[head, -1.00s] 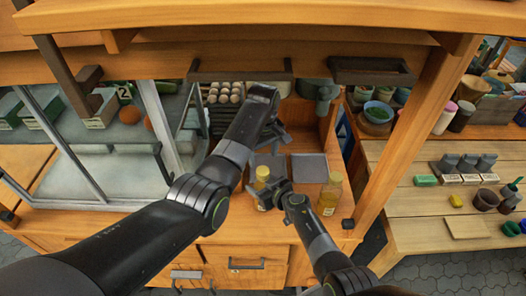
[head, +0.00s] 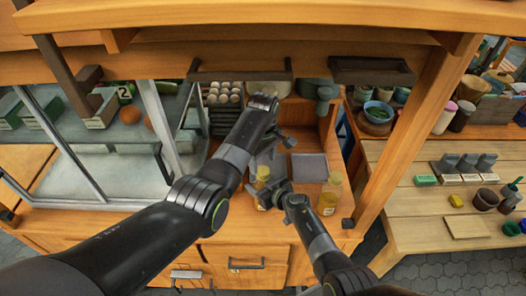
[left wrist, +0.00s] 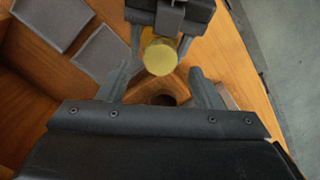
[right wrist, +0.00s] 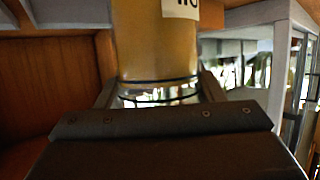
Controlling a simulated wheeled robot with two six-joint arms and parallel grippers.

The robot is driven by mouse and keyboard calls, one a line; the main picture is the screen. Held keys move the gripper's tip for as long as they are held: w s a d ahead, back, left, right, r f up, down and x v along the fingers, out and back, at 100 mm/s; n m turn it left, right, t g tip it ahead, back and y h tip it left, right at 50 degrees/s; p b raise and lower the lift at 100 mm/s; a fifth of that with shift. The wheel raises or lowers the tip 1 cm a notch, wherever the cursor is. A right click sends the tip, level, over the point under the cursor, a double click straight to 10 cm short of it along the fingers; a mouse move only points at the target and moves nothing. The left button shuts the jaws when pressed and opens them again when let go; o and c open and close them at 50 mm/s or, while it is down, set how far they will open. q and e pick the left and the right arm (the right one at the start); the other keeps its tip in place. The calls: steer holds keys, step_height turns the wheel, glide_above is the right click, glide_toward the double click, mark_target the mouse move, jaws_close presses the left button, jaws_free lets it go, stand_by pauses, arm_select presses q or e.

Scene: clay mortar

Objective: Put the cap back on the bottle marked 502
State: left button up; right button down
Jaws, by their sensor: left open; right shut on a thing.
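My right gripper (head: 283,192) is shut on an amber bottle (head: 263,185), which stands upright at the counter's front. In the right wrist view the bottle (right wrist: 155,40) fills the space between the fingers; its white label is cut off, so I cannot read the number. In the left wrist view a round yellow top (left wrist: 160,57) shows, apparently the bottle's; I cannot tell if it is a cap. My left gripper (head: 266,155) is open and points down just above and behind it. A second amber bottle (head: 330,194) stands to the right.
A dark square plate (head: 310,167) lies behind the bottles. Wooden shelf walls enclose the space at the back and right. A rack of pale round items (head: 224,94) stands behind, and a glass case (head: 100,175) is at the left.

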mark_target(263, 170)
arm_select(q)
steer(key=shift+f, duration=2.05)
steer(key=shift+c, duration=0.5)
steer(key=c, duration=0.9)
steer(key=m, duration=0.6)
steer(key=shift+m, duration=0.3)
steer(key=o, duration=1.1)
